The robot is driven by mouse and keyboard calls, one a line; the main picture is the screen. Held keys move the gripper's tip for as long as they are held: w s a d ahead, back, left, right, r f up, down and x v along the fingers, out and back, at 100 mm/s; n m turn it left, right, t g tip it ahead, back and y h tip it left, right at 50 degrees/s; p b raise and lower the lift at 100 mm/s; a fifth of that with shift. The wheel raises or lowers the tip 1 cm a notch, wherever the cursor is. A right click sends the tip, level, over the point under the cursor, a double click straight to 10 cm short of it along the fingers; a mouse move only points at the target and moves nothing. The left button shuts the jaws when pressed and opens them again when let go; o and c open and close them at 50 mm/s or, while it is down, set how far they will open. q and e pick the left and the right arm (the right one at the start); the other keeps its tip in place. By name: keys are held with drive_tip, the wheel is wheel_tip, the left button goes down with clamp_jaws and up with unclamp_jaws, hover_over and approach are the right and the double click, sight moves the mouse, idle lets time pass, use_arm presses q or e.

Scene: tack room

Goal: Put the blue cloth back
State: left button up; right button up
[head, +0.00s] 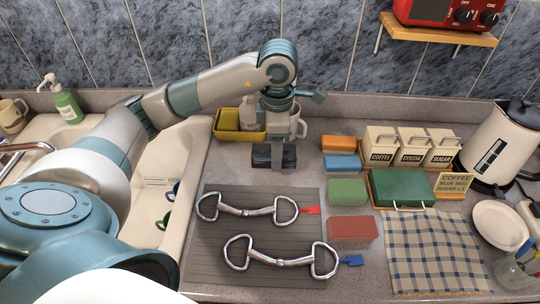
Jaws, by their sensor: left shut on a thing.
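My left gripper (275,158) points down at the back middle of the counter. It is shut on a dark, nearly black-blue block (259,156) like a folded cloth, partly hidden by the finger. I cannot tell whether the block touches the counter. A bright blue folded cloth (342,162) lies to its right, with an orange one (342,143) just behind. A green one (347,192) and a red one (352,230) lie in front of the blue one. My right gripper is not in view.
A yellow caddy (226,126) and a white mug (298,124) stand just behind the left gripper. Two snaffle bits lie on the ribbed grey mat (210,270). Canisters (412,146), a green box (402,188), a kettle (495,145) and a checked cloth (435,255) fill the right. The sink (190,160) is left.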

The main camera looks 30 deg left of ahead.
sight(270, 147)
use_arm(q)
drive_tip(key=shift+w+a+f, duration=0.15)
drive_tip(key=shift+a+f, duration=0.1)
drive_tip(key=shift+a, duration=0.45)
drive_tip(key=shift+w+a+f+p, duration=0.1)
drive_tip(key=shift+a+f+p, duration=0.2)
drive_tip(key=shift+a+f, duration=0.15)
drive_tip(key=shift+f+p, duration=0.45)
drive_tip(key=shift+f, duration=0.1)
drive_tip(key=shift+f+p, duration=0.35)
drive_tip(key=shift+f, duration=0.9)
drive_tip(key=o, duration=1.1)
